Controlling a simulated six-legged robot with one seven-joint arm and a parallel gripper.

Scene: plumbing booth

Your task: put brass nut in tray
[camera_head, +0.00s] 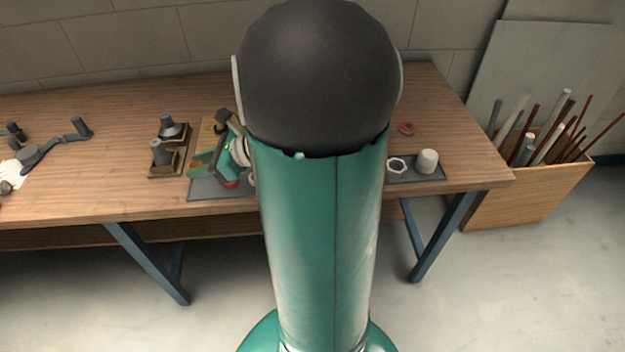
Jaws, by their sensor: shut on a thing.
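My gripper (203,163) is small in the head view, left of my large arm link and above the left part of a dark grey mat (206,190) on the bench. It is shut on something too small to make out. I cannot pick out the brass nut for sure. Which thing is the tray is not clear; my arm hides the middle of the bench.
A wooden block with grey fittings (168,150) stands left of my gripper. A white cup-like piece (428,161) and a small red ring (407,128) are on the right. Grey tools (45,150) lie far left. A wooden crate of pipes (530,190) stands right of the workbench (90,190).

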